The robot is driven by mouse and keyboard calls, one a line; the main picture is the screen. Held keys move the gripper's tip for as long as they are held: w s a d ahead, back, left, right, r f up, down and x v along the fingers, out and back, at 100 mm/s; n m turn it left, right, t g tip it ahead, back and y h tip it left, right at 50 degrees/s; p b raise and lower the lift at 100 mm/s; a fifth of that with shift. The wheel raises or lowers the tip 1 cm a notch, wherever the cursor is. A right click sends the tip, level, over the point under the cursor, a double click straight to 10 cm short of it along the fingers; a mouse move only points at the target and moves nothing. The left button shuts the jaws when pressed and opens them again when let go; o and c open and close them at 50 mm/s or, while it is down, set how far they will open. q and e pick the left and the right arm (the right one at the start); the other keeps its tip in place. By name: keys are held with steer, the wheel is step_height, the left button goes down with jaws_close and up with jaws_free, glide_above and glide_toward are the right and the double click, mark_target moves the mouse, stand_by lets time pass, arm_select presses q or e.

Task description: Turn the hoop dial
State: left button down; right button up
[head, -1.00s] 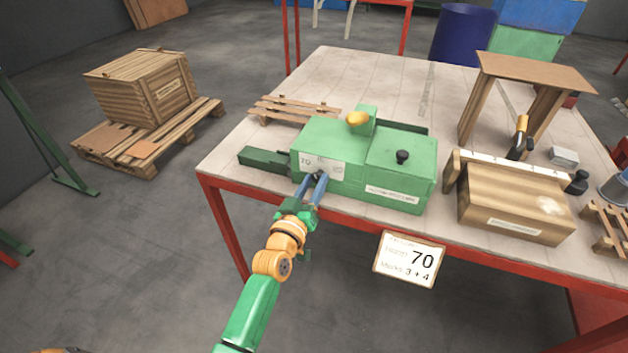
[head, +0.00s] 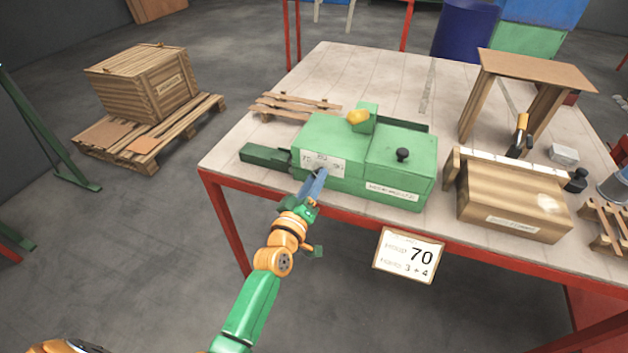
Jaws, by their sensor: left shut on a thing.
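A green machine (head: 345,148) stands at the front left of the table. A white dial plate (head: 328,163) with printed numbers is on its front face. My left gripper (head: 317,180) is at the front face, just below the plate, with its blue fingers shut on the hoop dial. The dial itself is hidden behind the fingers. A white card (head: 409,256) at the table's front edge reads "70" and "3 + 4". My right gripper is not in view.
A wooden box (head: 514,200) with a white-topped edge sits right of the machine. A wooden stand (head: 535,72) is behind it. A small pallet (head: 293,105) lies behind the machine. A dark green bar (head: 265,158) sticks out left of it.

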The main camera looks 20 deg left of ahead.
arm_select(q)
steer(key=c, duration=0.5)
jaws_free()
steer(key=s, duration=0.7)
steer(key=shift+a+f, duration=0.1)
